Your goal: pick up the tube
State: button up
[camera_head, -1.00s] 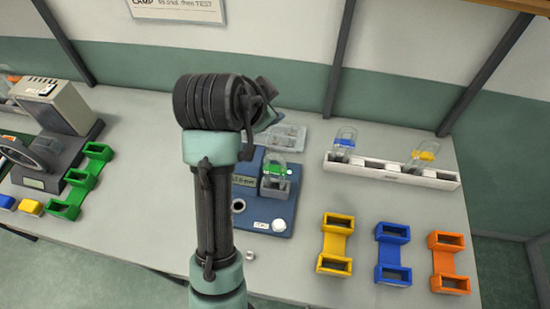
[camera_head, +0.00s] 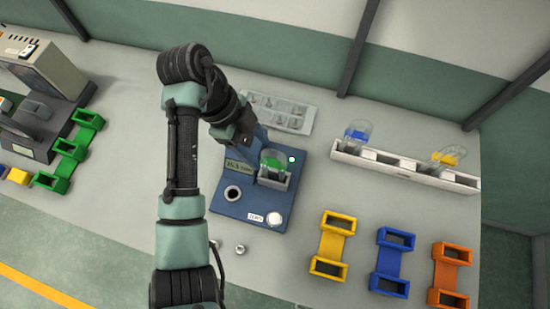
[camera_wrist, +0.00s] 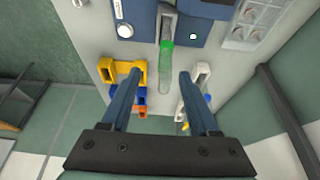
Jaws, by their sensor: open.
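A clear tube with a green band (camera_head: 272,162) stands in a holder on the blue device (camera_head: 240,205). The same tube (camera_wrist: 166,62) shows in the wrist view, pointing down the picture between my fingers. My gripper (camera_wrist: 160,78) is open, with one finger on each side of the tube's line and gaps on both sides. I cannot tell how far the fingers are from the tube in depth. Two other clear tubes, one with a blue band (camera_head: 357,134) and one with a yellow band (camera_head: 449,157), are in the white rack (camera_head: 405,168).
Yellow (camera_head: 333,245), blue (camera_head: 391,262) and orange (camera_head: 450,275) holders stand right of the device. A grey tray (camera_head: 280,113) lies behind it. Green holders (camera_head: 70,155) and a grey machine (camera_head: 42,80) are at left. Small metal parts (camera_head: 239,249) lie in front.

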aim_at(273, 163)
jog(key=b+x, duration=0.1)
jog(key=x, duration=0.3)
jog(key=shift+d+f+b, duration=0.15)
jog(key=shift+f+b, duration=0.2)
jog(key=shift+b, duration=0.05)
jog(key=x, duration=0.1)
jog(key=b+x, duration=0.1)
jog(key=x, duration=0.1)
jog(key=shift+w+d+f, duration=0.1)
jog(key=shift+w+d, duration=0.15)
jog(key=shift+d, duration=0.05)
jog(key=shift+s+d+f+p, duration=0.1)
jog(key=shift+d+f+p, duration=0.2)
jog(key=shift+f, duration=0.4)
jog(key=shift+a, duration=0.1)
grip_shut()
